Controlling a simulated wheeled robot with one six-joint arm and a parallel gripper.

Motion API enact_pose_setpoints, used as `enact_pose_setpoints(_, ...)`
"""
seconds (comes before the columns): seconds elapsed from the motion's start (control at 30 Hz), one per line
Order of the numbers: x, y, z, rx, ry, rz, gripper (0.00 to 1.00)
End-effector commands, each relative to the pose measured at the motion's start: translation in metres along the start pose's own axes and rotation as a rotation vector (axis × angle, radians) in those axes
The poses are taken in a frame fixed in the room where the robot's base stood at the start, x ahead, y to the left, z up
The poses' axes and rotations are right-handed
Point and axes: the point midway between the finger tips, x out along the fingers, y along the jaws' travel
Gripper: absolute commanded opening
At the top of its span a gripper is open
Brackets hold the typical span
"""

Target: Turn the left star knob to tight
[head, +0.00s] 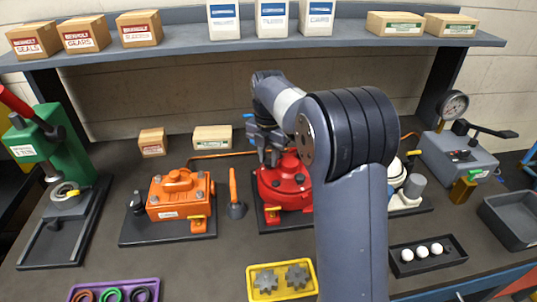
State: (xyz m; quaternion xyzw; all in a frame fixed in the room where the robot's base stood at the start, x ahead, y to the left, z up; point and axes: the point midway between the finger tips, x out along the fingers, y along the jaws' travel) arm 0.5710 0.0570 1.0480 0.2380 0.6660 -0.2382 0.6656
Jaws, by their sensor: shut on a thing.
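The red round housing (287,182) stands on a dark base plate in the middle of the bench, partly behind my arm. My gripper (269,158) points down at the back left of its top. It is shut on the left star knob there; the fingers and the small picture hide the knob's outline and turn position. A dark round part shows on top of the housing, right of my gripper. No marking for tight can be read.
An orange motor (181,195) and an orange-handled tool (236,194) stand left of the red housing. A white motor (405,192) is right, partly behind my arm. A yellow tray (252,292) of gears lies in front. A shelf (186,49) with boxes runs above.

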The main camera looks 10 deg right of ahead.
Motion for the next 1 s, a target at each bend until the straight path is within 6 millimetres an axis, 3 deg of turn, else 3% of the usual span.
enact_pose_setpoints(1.0, -0.0033, 0.0004, 0.0006, 0.913, -0.001, 0.003, 0.02)
